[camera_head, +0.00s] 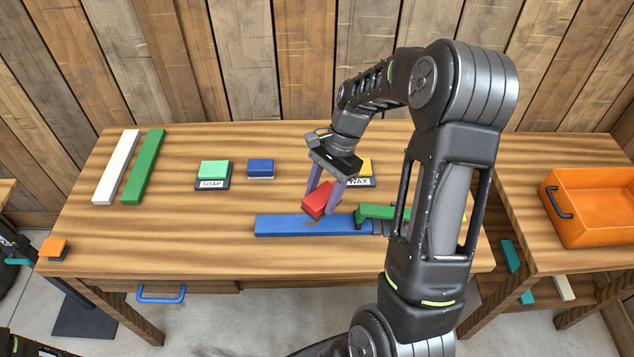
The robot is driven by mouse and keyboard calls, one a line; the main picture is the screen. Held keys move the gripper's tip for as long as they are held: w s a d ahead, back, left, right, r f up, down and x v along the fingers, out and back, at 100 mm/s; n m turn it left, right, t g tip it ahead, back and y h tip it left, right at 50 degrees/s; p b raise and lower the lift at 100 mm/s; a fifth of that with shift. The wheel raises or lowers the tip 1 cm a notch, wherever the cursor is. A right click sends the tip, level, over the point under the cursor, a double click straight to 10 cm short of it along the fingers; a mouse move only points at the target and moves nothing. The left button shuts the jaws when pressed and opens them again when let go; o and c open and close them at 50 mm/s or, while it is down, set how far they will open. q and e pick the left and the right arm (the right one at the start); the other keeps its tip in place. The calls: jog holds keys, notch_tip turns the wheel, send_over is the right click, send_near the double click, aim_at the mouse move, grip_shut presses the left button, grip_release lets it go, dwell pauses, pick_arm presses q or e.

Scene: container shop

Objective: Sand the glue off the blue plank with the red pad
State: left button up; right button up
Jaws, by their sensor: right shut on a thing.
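The blue plank (285,226) lies lengthwise near the front of the wooden table. A small brown patch of glue (312,222) shows on its top, just below the red pad. My right gripper (325,200) is shut on the red pad (317,197) and holds it tilted at the plank's upper surface, over or against the glue. I cannot tell whether the pad touches the plank. The plank's right end is partly hidden by a green piece and my right arm. My left gripper is not in view.
A green piece (376,212) sits at the plank's right part. Behind are a SOAP block (213,170), a blue block (260,167) and a partly hidden WAX block (364,165). White (116,168) and green (144,167) planks lie left. An orange bin (595,215) stands right.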

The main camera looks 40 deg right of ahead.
jog(key=shift+w+d+f+n, duration=0.1)
jog(key=shift+w+d+n, duration=0.1)
jog(key=shift+n, duration=0.1)
jog(key=shift+a, duration=0.1)
jog(key=shift+s, duration=0.1)
